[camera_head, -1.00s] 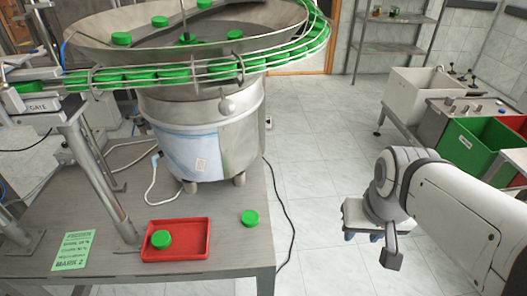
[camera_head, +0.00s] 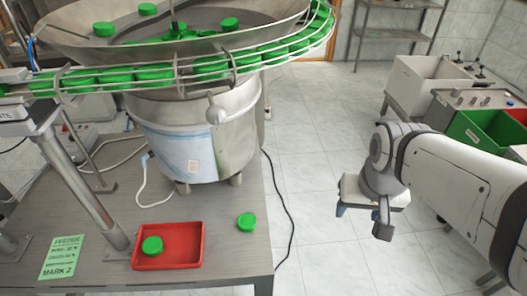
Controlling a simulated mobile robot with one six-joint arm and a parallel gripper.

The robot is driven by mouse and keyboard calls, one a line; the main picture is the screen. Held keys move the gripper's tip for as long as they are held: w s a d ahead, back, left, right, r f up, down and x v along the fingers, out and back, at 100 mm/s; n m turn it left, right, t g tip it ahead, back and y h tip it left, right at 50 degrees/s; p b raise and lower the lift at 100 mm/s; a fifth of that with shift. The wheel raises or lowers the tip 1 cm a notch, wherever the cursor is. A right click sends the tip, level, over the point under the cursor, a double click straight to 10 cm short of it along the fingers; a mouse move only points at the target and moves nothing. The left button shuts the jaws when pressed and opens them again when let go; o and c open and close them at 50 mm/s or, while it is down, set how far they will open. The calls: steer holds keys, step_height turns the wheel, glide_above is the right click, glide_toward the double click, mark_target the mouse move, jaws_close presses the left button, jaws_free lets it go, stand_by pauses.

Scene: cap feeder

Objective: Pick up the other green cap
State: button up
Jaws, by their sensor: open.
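One green cap (camera_head: 246,222) lies on the grey table (camera_head: 232,262) near its right edge. A second green cap (camera_head: 152,245) lies inside the red tray (camera_head: 185,260), towards its left side. My gripper (camera_head: 362,222) is to the right of the table, above the tiled floor. It is open and empty, well apart from both caps. More green caps (camera_head: 104,29) lie in the metal feeder bowl (camera_head: 60,40) and line its outer rail.
The bowl's steel drum (camera_head: 205,150) stands on the table behind the loose cap. A metal post (camera_head: 95,205) and a green card (camera_head: 63,257) are left of the tray. A black cable (camera_head: 284,200) hangs past the table's right edge. Sinks and bins stand at the far right.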

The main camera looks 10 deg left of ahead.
steer(key=o, duration=0.5)
steer(key=shift+g, duration=0.5)
steer(key=w+a+f, duration=0.1)
steer(key=w+a, duration=0.1)
steer(key=w+a+f, duration=0.1)
steer(key=w+a, duration=0.1)
steer(key=w+a+f, duration=0.2)
steer(key=a, duration=0.1)
steer(key=shift+w, duration=0.35)
steer(key=shift+c, duration=0.2)
steer(key=n+g+b, duration=0.1)
glide_toward(247, 222)
steer(key=shift+w+d+f, duration=0.1)
steer(key=shift+d+f, duration=0.3)
steer(key=shift+d, duration=0.1)
steer(key=shift+w+a+f, duration=0.1)
steer(key=shift+a+f, duration=0.1)
steer(key=shift+f, duration=1.15)
steer(key=shift+a+f, duration=0.15)
steer(key=shift+f, duration=1.2)
steer(key=shift+a+f, duration=0.2)
steer(key=shift+f, duration=1.15)
